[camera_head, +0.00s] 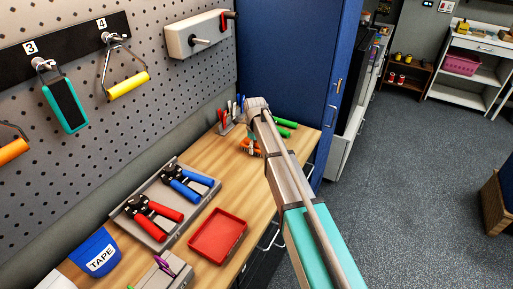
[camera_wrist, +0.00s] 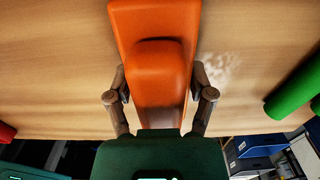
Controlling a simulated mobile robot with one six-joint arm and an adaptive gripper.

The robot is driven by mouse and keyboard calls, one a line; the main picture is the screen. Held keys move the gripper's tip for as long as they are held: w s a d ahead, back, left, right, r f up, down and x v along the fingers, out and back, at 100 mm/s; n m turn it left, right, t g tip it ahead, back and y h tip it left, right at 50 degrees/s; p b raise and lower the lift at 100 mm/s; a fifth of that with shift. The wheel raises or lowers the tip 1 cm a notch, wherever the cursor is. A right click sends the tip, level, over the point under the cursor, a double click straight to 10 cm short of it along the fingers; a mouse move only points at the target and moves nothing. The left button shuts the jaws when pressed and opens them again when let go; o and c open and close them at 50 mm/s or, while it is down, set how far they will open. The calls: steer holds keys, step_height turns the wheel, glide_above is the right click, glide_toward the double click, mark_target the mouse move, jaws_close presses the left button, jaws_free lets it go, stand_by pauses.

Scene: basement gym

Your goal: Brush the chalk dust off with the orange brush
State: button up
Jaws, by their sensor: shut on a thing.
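The orange brush (camera_wrist: 152,25) fills the middle of the wrist view, its block between the two fingers of my gripper (camera_wrist: 159,95). My gripper is shut on it. In the head view a bit of the orange brush (camera_head: 251,149) shows at the end of my arm, low over the far end of the wooden bench; the rest is hidden. A pale patch of chalk dust (camera_wrist: 219,72) lies on the wood just right of the brush in the wrist view. I cannot tell whether the bristles touch the wood.
A green cylinder (camera_wrist: 294,92) lies right of the dust. A blue cabinet (camera_head: 290,60) stands behind the bench end.

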mark_target(248, 143)
steer(key=shift+w+a+f, duration=0.1)
steer(key=shift+w+a, duration=0.25)
steer(key=shift+a, duration=0.4)
steer(key=shift+w+a, duration=0.35)
steer(key=shift+a, duration=0.4)
steer(key=shift+r+p, duration=2.9)
steer(key=shift+r, duration=0.05)
steer(key=shift+r+p, duration=1.5)
steer(key=shift+r, duration=0.05)
steer(key=shift+s+f, duration=0.1)
